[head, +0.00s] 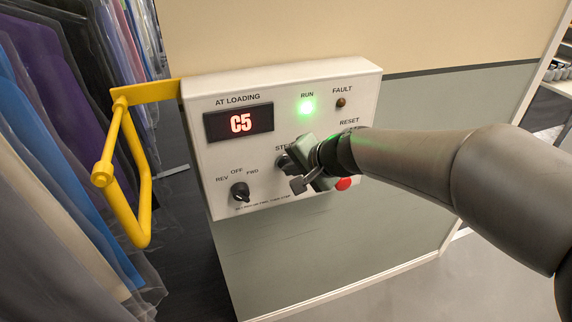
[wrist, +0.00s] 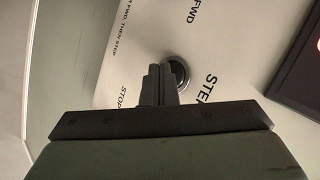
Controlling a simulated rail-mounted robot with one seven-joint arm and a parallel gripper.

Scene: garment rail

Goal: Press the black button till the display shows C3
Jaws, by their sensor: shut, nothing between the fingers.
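The control panel (head: 205,160) is a white box on a low wall. Its display (head: 240,123) shows C5 in red. In the wrist view, the black button (wrist: 181,71) is a dark round cap with a rim, beside the STEP label. My gripper (wrist: 164,72) is shut and empty, its fingertips overlapping the button's edge in that view. I cannot tell whether they touch it or whether it is pressed in. In the head view, my gripper and wrist cover part of the STEP label and the button area.
The RUN lamp (head: 307,106) glows green; the FAULT lamp (head: 341,102) is unlit. A selector knob (head: 240,191) sits lower left, and a red button (head: 343,184) shows below my wrist. A yellow rail (head: 128,170) juts out left, beside hanging bagged garments (head: 50,120).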

